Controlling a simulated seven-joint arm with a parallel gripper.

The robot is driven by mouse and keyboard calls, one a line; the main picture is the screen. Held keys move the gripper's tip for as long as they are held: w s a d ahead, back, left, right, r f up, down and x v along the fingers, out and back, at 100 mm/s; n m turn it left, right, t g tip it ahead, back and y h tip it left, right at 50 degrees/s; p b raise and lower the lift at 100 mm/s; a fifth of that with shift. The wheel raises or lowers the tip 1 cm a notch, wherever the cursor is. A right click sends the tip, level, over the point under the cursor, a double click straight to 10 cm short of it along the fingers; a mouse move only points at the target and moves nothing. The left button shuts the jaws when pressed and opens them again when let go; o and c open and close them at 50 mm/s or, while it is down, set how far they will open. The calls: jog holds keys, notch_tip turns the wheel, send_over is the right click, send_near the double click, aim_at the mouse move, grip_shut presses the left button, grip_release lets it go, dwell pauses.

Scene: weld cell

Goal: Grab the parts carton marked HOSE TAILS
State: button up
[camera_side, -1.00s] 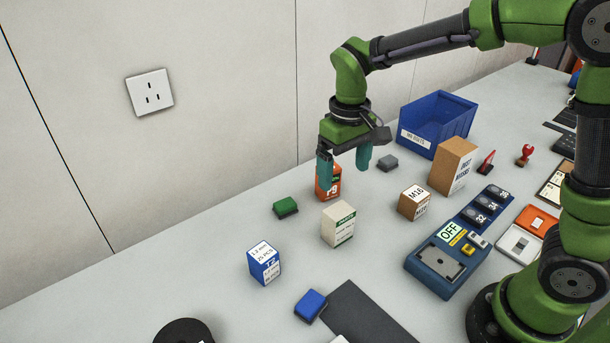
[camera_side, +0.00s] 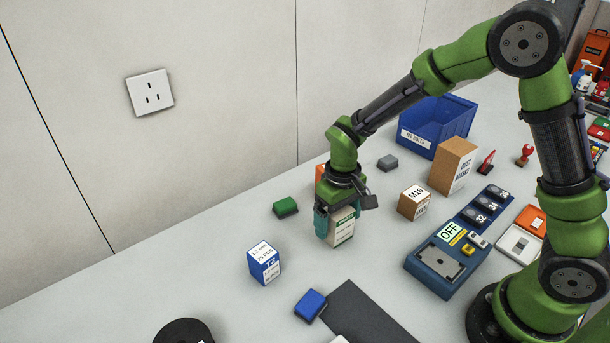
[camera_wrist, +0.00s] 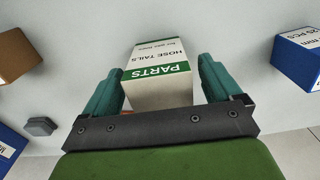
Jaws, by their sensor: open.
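The HOSE TAILS parts carton (camera_side: 343,226) is a white box with a green band, standing upright on the table. In the wrist view the carton (camera_wrist: 158,68) shows its PARTS and HOSE TAILS lettering. My gripper (camera_side: 337,236) is down over the carton, with one teal finger at its left side. In the wrist view my gripper (camera_wrist: 160,85) is open, with a finger on each side of the carton. A small gap shows between each finger and the box. The far finger is hidden behind the carton in the side view.
A blue-and-white carton (camera_side: 264,263) stands to the front left, and an M16 carton (camera_side: 413,202) to the right. An orange box (camera_side: 320,173) is just behind my gripper, mostly hidden. A green block (camera_side: 286,207) lies to the left. A blue bin (camera_side: 462,118) stands behind.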

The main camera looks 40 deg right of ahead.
jog(key=c, duration=1.1)
